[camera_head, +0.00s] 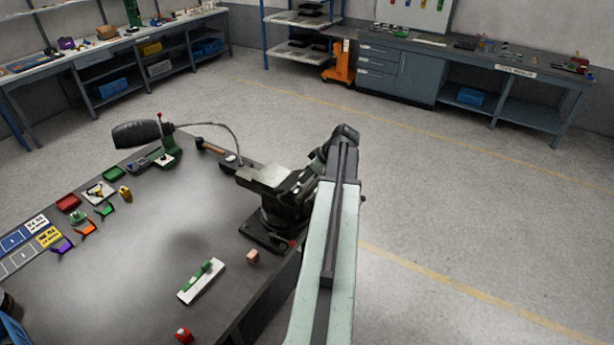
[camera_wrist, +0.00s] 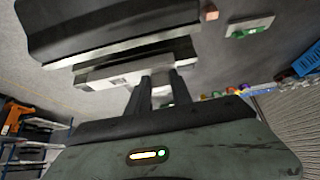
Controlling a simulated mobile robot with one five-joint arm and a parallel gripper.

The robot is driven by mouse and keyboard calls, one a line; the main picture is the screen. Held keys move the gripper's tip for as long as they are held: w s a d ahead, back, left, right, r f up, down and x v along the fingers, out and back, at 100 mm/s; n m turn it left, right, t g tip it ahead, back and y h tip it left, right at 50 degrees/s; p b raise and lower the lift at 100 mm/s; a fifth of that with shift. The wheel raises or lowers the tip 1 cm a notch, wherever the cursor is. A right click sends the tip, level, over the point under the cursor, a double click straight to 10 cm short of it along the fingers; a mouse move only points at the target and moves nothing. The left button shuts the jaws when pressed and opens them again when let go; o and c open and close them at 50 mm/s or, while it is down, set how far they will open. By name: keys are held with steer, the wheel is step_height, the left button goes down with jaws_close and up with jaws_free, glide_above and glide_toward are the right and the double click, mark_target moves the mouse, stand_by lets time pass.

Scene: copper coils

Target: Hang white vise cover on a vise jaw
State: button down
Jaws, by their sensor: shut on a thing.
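My gripper (camera_wrist: 161,78) is shut on a pale bar-like piece, which I take as the white vise cover (camera_wrist: 100,78). In the wrist view this cover lies along the vise's metal jaw (camera_wrist: 150,47); I cannot tell whether it touches or hangs on it. The dark vise (camera_wrist: 110,22) fills the top of that view. In the head view the vise (camera_head: 284,210) stands at the bench's right edge, under the bend of my arm. My fingertips are hidden there. A pale flat block shows at the vise's left; I cannot tell whether it is a vise part.
A lamp (camera_head: 137,133) stands at the back. Open floor lies to the right.

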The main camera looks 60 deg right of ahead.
steer(key=shift+f, duration=0.1)
steer(key=c, duration=1.1)
jaws_free()
steer(key=shift+o, duration=0.2)
step_height(320, 180, up, 8)
steer(key=p, duration=0.8)
